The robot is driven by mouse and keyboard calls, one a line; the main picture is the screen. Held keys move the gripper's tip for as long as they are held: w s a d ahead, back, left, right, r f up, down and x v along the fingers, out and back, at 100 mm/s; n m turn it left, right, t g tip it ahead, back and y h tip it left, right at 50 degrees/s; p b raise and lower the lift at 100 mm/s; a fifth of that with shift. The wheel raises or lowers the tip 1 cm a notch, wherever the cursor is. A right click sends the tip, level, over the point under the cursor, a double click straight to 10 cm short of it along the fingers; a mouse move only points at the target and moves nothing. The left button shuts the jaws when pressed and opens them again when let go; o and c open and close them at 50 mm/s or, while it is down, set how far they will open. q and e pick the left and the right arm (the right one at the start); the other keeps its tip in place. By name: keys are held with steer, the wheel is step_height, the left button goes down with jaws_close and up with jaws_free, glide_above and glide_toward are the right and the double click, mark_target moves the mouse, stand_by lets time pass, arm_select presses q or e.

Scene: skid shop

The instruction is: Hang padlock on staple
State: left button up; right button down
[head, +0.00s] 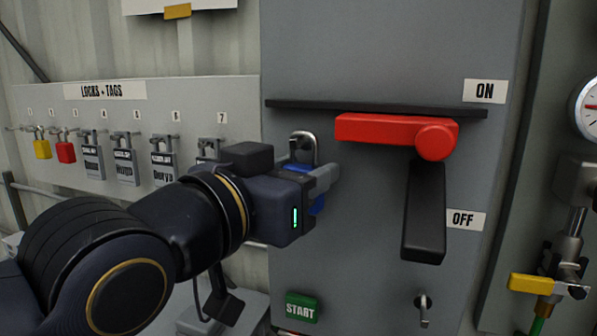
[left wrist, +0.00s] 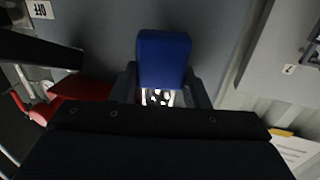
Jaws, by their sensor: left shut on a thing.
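A blue padlock (head: 317,205) with a silver shackle (head: 303,146) is held in front of the grey switch panel. My left gripper (head: 318,182) is shut on its body, with the shackle upward. In the left wrist view the blue padlock (left wrist: 163,60) sits between the two fingers of my left gripper (left wrist: 160,85). A small metal fitting that looks like the staple (head: 423,305) sits low on the panel, below the OFF label. The padlock is apart from it, up and to the left. My gripper hides part of the padlock. My right gripper is not in view.
A red handle (head: 385,129) points left near the ON label, with a black lever (head: 425,215) below it. A green START button (head: 301,307) is low on the panel. Yellow (head: 41,148), red (head: 65,151) and tagged padlocks hang on the board (head: 190,95) at left.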

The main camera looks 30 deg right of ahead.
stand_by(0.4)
arm_select(q)
steer(key=o, duration=0.8)
steer(key=shift+o, duration=0.2)
steer(key=shift+a, duration=0.2)
steer(key=b+v, duration=0.3)
steer(key=v, duration=0.4)
steer(key=w+a+f+n+t+y, duration=0.1)
steer(key=w+a+f+n+y, duration=0.25)
steer(key=a+f, duration=0.6)
steer(key=w+a+f+n+t+y, duration=0.1)
steer(key=w+a+f+n+y, duration=0.25)
steer(key=a+f, duration=0.6)
steer(key=s+a+f+n+g+y, duration=0.2)
steer(key=s+a+f, duration=0.4)
steer(key=f, duration=0.6)
steer(key=s+a+f+n+g+y, duration=0.2)
steer(key=s+a+f+n, duration=0.3)
steer(key=a+f, duration=0.3)
step_height(320, 180, down, 4)
steer(key=shift+s+a+r+n+y, duration=0.1)
steer(key=shift+s+a+n+y, duration=0.3)
steer(key=shift+y, duration=0.3)
